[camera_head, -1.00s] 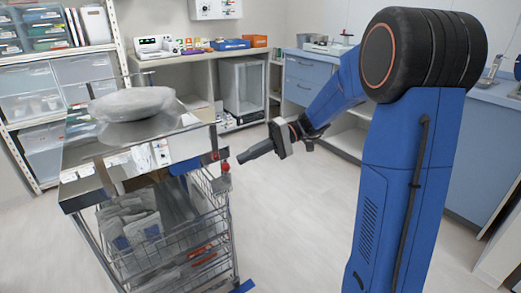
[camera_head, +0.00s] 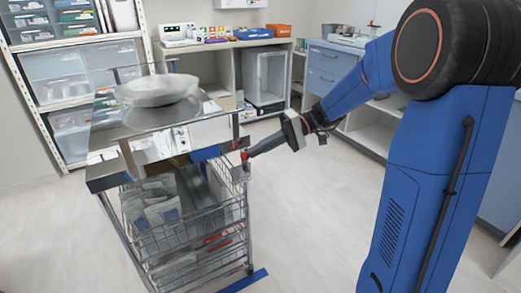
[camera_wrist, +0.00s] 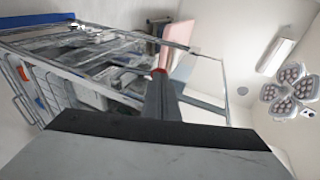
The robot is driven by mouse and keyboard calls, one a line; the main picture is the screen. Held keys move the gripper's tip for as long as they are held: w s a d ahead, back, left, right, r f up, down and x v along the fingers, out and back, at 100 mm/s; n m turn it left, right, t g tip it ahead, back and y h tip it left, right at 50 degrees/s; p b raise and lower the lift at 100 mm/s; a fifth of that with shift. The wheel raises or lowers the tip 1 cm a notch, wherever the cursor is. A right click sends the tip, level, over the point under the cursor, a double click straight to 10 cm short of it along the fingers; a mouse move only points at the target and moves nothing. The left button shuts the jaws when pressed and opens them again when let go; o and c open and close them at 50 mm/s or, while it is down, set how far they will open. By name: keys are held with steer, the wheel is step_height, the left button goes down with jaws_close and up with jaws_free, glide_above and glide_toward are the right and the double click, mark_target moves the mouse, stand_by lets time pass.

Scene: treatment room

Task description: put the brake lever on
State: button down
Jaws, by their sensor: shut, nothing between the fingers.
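A steel trolley (camera_head: 93,178) stands left of my arm. A small red knob (camera_head: 245,156) sits at its near right corner post, below the top; it looks like the end of the brake lever, but the rest of the lever cannot be made out. My gripper (camera_head: 250,153) is shut and empty, its tip at the red knob. In the wrist view the shut fingers (camera_wrist: 161,84) point at the trolley, and a bit of red knob (camera_wrist: 158,71) shows just beyond their tip. I cannot tell whether they touch.
A clear wrapped bundle (camera_head: 158,90) lies on the trolley top. Wire baskets (camera_head: 200,222) below hold packets. A blue strip (camera_head: 243,281) lies on the floor by the trolley's base. Shelves and counters (camera_head: 335,60) line the walls. The floor right of the trolley is clear.

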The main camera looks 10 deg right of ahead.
steer(key=a+h, duration=0.1)
steer(key=h, duration=0.1)
steer(key=s+a+t+h, duration=0.1)
steer(key=a, duration=0.1)
steer(key=shift+a+r+n+h, duration=0.2)
steer(key=shift+n+h, duration=0.1)
steer(key=shift+h, duration=0.1)
steer(key=s+a+f+t+h, duration=0.2)
steer(key=a+f+h, duration=0.2)
steer(key=a+h, duration=0.2)
steer(key=shift+n+h, duration=0.3)
steer(key=shift+h, duration=0.4)
steer(key=shift+a+f, duration=0.15)
steer(key=shift+f, duration=0.05)
steer(key=shift+r, duration=0.1)
step_height(320, 180, up, 14)
glide_above(245, 154)
steer(key=s+a, duration=0.4)
steer(key=shift+w+d, duration=0.15)
steer(key=shift+w, duration=0.1)
